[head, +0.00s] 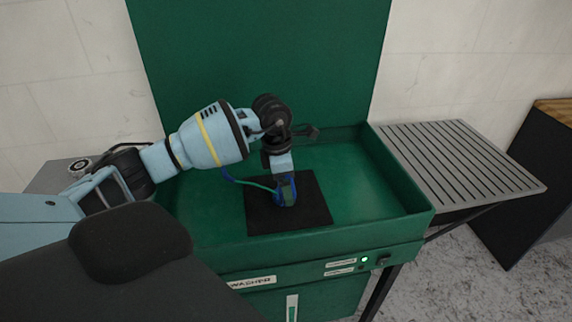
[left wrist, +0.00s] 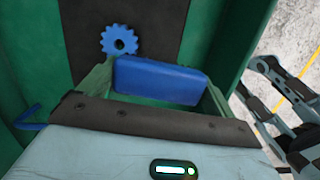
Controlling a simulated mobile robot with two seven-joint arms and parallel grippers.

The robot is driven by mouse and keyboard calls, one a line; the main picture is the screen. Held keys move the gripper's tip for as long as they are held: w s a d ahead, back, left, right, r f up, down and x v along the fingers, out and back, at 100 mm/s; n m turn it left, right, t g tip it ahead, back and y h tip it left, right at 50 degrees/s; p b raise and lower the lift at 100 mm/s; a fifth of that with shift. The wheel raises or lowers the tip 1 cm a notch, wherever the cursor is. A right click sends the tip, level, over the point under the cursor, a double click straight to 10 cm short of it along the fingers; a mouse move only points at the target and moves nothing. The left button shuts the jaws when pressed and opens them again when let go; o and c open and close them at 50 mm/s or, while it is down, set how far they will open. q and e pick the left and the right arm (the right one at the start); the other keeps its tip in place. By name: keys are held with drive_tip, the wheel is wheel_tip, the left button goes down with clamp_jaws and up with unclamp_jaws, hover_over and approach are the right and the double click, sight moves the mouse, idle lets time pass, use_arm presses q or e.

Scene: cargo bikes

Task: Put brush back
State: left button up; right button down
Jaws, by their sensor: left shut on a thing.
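My left arm reaches from the left into the green washer basin in the head view. My left gripper (head: 286,188) points down over the black mat (head: 318,217). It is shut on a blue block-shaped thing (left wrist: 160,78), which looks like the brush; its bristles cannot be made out. The blue thing shows between the green fingers in the left wrist view. A blue toothed gear (left wrist: 119,41) lies on the mat just beyond it. The gear cannot be told apart in the head view. My right gripper is not seen.
The green basin (head: 385,195) has raised walls and a tall back panel (head: 260,50). A thin blue-green hose (head: 245,183) curves beside the gripper. A grey slatted shelf (head: 455,160) adjoins on the right. The basin's right part is clear.

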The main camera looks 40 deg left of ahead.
use_arm(q)
drive_tip(key=s+d+r+m+g, duration=0.1)
drive_tip(key=s+d+m, duration=0.6)
drive_tip(key=m, duration=0.6)
drive_tip(key=s+d+r+m+g+y, duration=0.1)
drive_tip(key=s+d+m, duration=0.6)
drive_tip(key=m, duration=0.7)
drive_tip(key=shift+d+g, duration=0.5)
drive_tip(key=shift+d, duration=0.4)
